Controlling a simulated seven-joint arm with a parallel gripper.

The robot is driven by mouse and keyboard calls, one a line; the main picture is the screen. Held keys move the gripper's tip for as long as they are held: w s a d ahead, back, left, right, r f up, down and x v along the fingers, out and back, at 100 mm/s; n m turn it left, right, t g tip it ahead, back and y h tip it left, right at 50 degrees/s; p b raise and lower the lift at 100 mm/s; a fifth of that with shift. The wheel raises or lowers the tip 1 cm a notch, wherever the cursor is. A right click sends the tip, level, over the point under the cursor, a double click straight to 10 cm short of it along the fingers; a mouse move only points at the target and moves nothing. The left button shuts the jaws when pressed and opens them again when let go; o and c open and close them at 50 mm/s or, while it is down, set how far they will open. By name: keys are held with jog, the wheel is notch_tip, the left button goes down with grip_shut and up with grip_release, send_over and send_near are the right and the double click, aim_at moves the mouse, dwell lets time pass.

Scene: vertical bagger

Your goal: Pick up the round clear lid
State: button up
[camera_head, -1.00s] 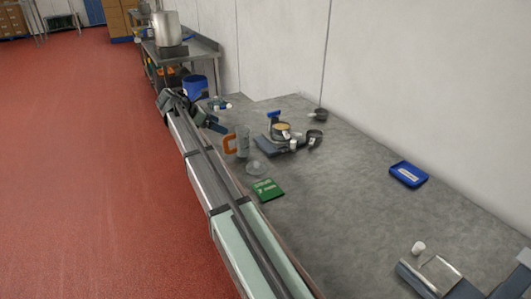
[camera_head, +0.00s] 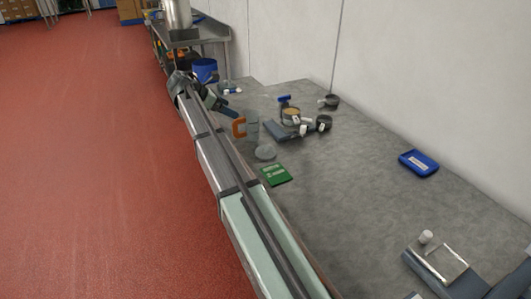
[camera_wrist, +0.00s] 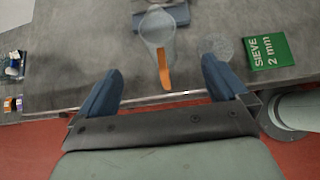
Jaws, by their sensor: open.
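The round clear lid (camera_head: 265,152) lies flat on the grey worktop, between the clear jug (camera_head: 252,130) with an orange handle and the green sieve card (camera_head: 276,175). In the wrist view the lid (camera_wrist: 224,48) is a faint clear disc beyond my right-hand finger, left of the green card (camera_wrist: 268,52). My gripper (camera_wrist: 161,72) is open, its two blue fingers wide apart with nothing between them. It is at the worktop's edge, short of the lid and not touching it. In the wrist view the jug's orange handle (camera_wrist: 164,70) appears in line with the finger gap.
A scale-like dark base with a tan-topped cup (camera_head: 290,115) and small dark pots stand behind the jug. A metal piece and white cup (camera_head: 426,237) are at the lower right. The middle of the worktop is clear.

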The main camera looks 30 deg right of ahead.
jog(key=s+d+r+m+g+y, duration=0.15)
jog(key=s+d, duration=0.35)
jog(key=d, duration=0.5)
jog(key=s+d+r+m+y, duration=0.15)
jog(key=s+d, duration=0.25)
jog(key=d, duration=0.7)
jog(key=n+t+y, duration=0.2)
jog(key=n+y, duration=0.5)
send_near(266, 147)
jog(key=shift+g, duration=0.25)
notch_tip(266, 147, down, 10)
jog(key=shift+r, duration=0.15)
jog(key=shift+w, duration=0.1)
jog(key=shift+c, duration=0.4)
jog(key=c, duration=0.7)
jog(key=shift+r, duration=0.2)
